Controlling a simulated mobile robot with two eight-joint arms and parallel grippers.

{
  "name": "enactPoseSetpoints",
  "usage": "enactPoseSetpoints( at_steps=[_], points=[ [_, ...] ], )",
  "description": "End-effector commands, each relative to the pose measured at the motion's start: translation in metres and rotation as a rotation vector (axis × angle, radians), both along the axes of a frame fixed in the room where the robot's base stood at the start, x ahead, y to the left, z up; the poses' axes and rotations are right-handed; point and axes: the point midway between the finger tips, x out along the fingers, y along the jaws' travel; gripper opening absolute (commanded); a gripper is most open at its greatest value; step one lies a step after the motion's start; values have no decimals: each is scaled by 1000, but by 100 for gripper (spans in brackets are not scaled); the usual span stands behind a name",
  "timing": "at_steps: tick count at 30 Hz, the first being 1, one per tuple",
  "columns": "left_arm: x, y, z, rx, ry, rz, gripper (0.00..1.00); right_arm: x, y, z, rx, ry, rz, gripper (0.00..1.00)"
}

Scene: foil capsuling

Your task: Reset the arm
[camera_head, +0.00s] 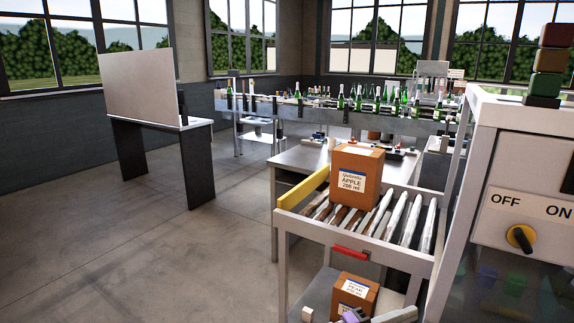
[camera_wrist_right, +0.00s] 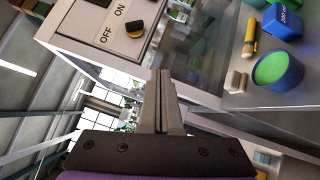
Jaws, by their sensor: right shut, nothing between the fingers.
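My right gripper (camera_wrist_right: 160,78) is shut, its two fingers pressed together with nothing between them. In the head view only a small part of it (camera_head: 402,314) shows at the bottom edge, below the roller conveyor. In the right wrist view the fingers point toward a grey machine cabinet (camera_wrist_right: 95,25) and touch nothing that I can make out. The cabinet (camera_head: 520,150) stands at the right in the head view, with a yellow and black OFF/ON knob (camera_head: 521,238). My left gripper is not in view.
An apple carton (camera_head: 357,177) sits on the roller conveyor (camera_head: 410,262); a pear carton (camera_head: 353,296) is below. A green-topped tub (camera_wrist_right: 277,70), a brush (camera_wrist_right: 250,38) and a blue box (camera_wrist_right: 283,20) lie beside the cabinet. The floor at left is clear.

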Motion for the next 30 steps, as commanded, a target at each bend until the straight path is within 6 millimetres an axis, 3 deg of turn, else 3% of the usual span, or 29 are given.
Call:
enactPoseSetpoints(
  at_steps=[1, 6, 10, 14, 18, 24, 30],
  points=[
    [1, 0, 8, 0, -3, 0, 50, -10, -16, -3, 75, 25, -2, 0],
    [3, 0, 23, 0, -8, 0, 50, -45, -48, -41, 382, 87, 9, 0],
    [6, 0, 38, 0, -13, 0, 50, -85, -53, -78, 688, 89, 14, 0],
    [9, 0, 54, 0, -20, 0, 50, -126, -35, -110, 1028, 24, 15, 0],
    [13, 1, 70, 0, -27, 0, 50, -157, -1, -130, 1363, -110, 8, 0],
    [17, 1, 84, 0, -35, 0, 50, -173, 37, -133, 1661, -292, -4, 0],
    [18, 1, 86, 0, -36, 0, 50, -175, 48, -133, 1741, -351, -9, 0]
  ],
)
